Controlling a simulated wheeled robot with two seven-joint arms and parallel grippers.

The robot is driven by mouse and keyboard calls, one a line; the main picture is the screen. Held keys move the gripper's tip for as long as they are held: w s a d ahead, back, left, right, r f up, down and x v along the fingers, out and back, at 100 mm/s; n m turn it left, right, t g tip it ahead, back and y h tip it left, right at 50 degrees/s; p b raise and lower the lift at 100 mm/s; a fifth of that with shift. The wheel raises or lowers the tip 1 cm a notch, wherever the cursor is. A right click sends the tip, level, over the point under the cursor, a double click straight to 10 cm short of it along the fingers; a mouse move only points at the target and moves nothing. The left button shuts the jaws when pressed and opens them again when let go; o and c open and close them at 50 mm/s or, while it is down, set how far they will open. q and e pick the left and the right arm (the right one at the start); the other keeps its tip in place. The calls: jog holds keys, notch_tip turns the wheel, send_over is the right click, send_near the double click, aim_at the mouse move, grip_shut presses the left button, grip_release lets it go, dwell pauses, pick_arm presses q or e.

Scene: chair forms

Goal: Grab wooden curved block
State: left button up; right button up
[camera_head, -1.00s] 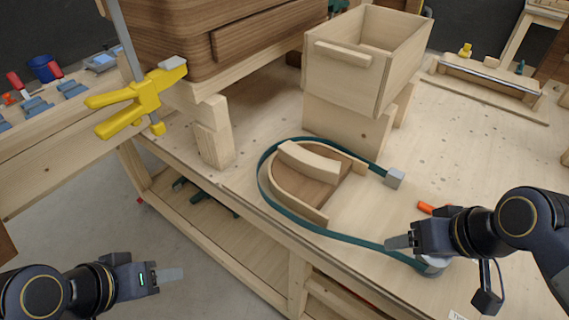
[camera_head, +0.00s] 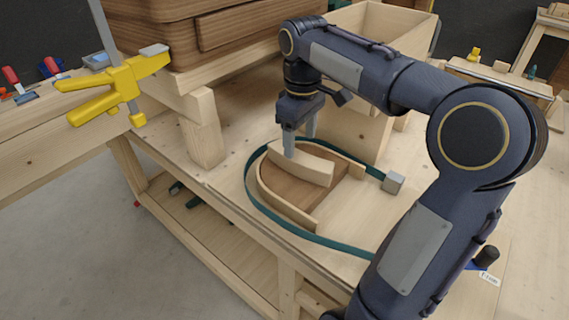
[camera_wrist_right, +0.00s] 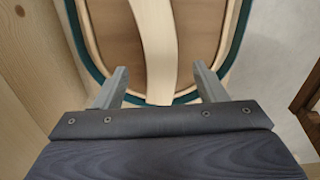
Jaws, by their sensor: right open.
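The wooden curved block (camera_head: 309,167), pale and arc-shaped, lies on a brown curved wooden panel (camera_head: 297,189) on the workbench. My right gripper (camera_head: 300,142) points down over the block's left part, with one finger on the near side and one on the far side. In the right wrist view, the curved block (camera_wrist_right: 157,40) runs between the two open fingers of the gripper (camera_wrist_right: 160,82), with a gap on each side. The fingers are not closed on it. My left gripper is out of view.
A teal strap (camera_head: 252,186) with a grey end block (camera_head: 393,183) loops around the panel and its pale rim pieces. A wooden drawer box (camera_head: 365,28) stands behind the right arm. A yellow clamp (camera_head: 118,88) is at the left.

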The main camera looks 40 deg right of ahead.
aim_at(299, 156)
notch_tip(299, 156, down, 7)
jog(key=shift+s+r, duration=0.1)
dwell(0.3)
jog(key=c, duration=1.2)
